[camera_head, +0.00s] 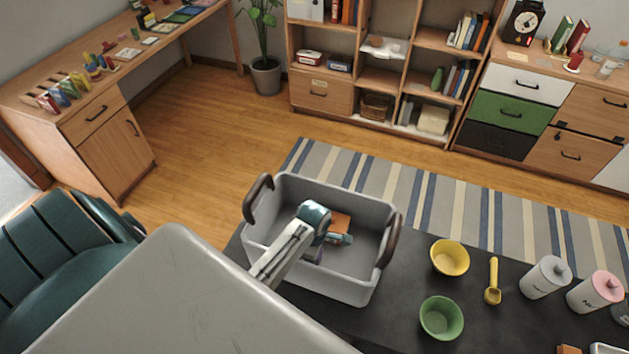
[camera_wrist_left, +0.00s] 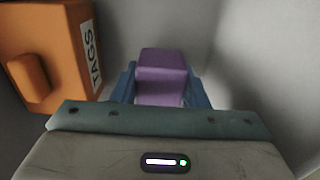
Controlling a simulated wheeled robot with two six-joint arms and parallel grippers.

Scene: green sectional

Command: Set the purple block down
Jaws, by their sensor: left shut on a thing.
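The purple block (camera_wrist_left: 161,72) sits between the blue fingers of my left gripper (camera_wrist_left: 161,88) in the left wrist view. The gripper is shut on it. In the head view my left gripper (camera_head: 322,243) reaches down inside a grey bin (camera_head: 268,203) with brown handles. The block is mostly hidden there by my wrist and fingers. Whether the block touches the bin floor I cannot tell. An orange box (camera_head: 341,221) lies in the bin beside the gripper; its "TAGS" label shows in the left wrist view (camera_wrist_left: 50,50). My right gripper is not in view.
The bin stands on a dark table (camera_head: 385,318). To its right are a yellow bowl (camera_head: 449,258), a green bowl (camera_head: 441,319), a yellow scoop (camera_head: 493,282) and canisters (camera_head: 546,278). Bare floor shows in the bin's right part.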

